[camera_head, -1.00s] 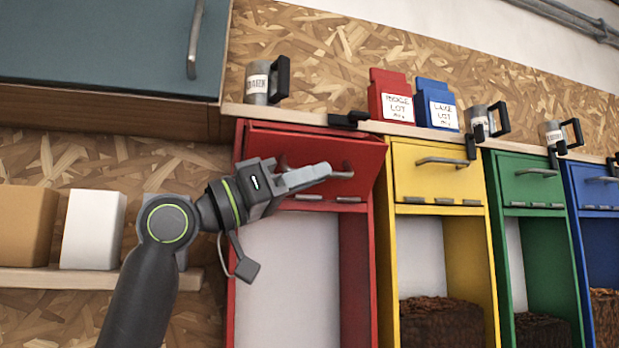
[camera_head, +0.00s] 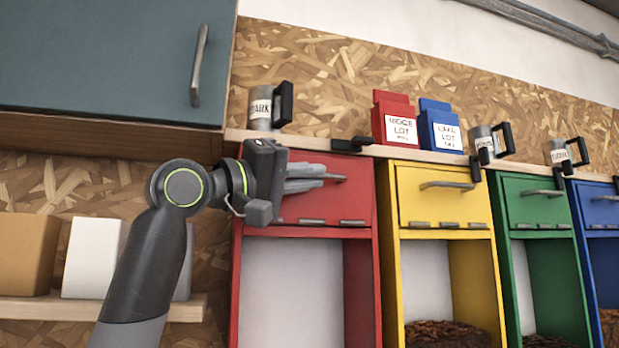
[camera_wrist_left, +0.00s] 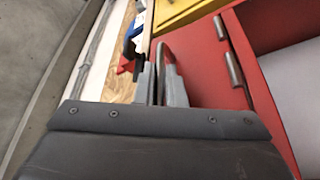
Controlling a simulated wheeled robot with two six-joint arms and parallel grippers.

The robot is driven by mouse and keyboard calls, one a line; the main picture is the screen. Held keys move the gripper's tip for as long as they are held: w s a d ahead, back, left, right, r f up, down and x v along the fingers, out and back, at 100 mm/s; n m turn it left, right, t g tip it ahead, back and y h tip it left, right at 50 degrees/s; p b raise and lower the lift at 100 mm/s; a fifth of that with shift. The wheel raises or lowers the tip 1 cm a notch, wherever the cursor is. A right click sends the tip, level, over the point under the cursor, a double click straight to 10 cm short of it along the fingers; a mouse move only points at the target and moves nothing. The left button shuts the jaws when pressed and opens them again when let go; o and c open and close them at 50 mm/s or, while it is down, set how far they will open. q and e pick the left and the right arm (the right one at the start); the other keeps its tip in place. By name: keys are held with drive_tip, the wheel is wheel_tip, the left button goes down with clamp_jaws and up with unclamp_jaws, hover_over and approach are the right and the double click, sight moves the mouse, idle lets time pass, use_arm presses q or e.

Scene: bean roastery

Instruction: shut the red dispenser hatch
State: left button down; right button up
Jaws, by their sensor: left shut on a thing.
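The red dispenser (camera_head: 362,285) stands left of the yellow one in the head view. Its red hatch (camera_head: 352,208) covers the upper part and looks close to flush with the frame. I cannot tell whether a small gap is left at its top edge. My left gripper (camera_head: 316,178) is in front of the hatch, shut on its metal handle (camera_head: 337,179). The gripper hides the hatch's left part. In the left wrist view the fingers (camera_wrist_left: 160,85) are around the handle (camera_wrist_left: 167,58), beside the red hatch panel (camera_wrist_left: 200,70). My right gripper is not in view.
Yellow (camera_head: 402,265), green (camera_head: 502,215) and blue (camera_head: 577,240) dispensers stand to the right. A shelf above holds mugs (camera_head: 262,106) and red (camera_head: 396,130) and blue (camera_head: 440,132) packs. A teal cabinet (camera_head: 110,50) hangs upper left. White (camera_head: 92,258) and tan (camera_head: 30,250) boxes sit left.

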use_arm(q)
drive_tip(key=shift+w+a+r+n+y, duration=0.15)
drive_tip(key=shift+w+r+n+y, duration=0.2)
drive_tip(key=shift+n, duration=0.55)
drive_tip(key=c, duration=1.5)
unclamp_jaws()
drive_tip(key=shift+w, duration=0.15)
drive_tip(key=shift+s+a+f, duration=0.15)
drive_tip(key=shift+s, duration=0.05)
drive_tip(key=b+v, duration=0.8)
drive_tip(key=v, duration=0.9)
